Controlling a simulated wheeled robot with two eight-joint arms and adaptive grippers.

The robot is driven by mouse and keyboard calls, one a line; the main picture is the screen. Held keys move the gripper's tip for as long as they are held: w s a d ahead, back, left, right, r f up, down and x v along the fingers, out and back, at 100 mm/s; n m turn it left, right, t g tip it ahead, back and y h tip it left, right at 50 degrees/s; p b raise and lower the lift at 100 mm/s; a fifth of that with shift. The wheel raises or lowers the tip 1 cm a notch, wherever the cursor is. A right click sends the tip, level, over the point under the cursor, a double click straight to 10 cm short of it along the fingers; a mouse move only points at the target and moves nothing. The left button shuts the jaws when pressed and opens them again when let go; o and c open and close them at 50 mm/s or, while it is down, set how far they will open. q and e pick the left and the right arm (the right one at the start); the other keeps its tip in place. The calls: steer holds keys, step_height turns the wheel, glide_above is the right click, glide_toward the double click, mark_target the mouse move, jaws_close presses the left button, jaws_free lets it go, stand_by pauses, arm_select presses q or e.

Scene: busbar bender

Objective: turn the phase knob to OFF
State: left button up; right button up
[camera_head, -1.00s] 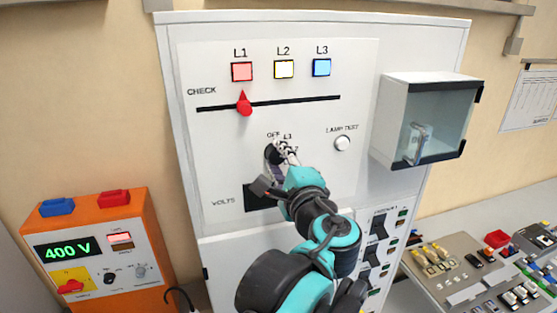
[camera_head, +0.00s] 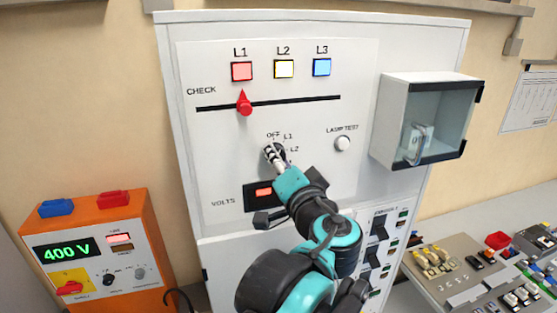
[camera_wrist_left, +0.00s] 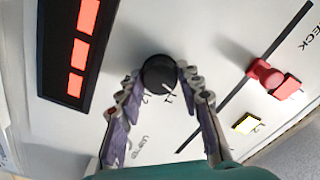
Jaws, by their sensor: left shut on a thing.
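The phase knob (camera_wrist_left: 158,72) is black and round with a white pointer mark, which appears to face the L1 label in the left wrist view. My left gripper (camera_wrist_left: 160,80) is shut on the knob, one finger on each side. In the head view my left gripper (camera_head: 275,156) covers most of the knob on the white panel (camera_head: 220,150). The labels OFF, L1 and L2 show around it; the rest of the dial is hidden by the fingers. My right gripper is not in view.
A red slider (camera_head: 244,104) sits under the L1 lamp (camera_head: 241,71). The volts display (camera_head: 264,192) is below the gripper. An orange meter (camera_head: 150,235) stands at left.

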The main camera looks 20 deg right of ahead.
arm_select(q)
steer(key=shift+f+n, duration=0.15)
steer(key=shift+n, duration=1.45)
steer(key=o, duration=1.2)
steer(key=shift+c, duration=0.2)
steer(key=s, duration=1.2)
steer(key=shift+d, duration=0.2)
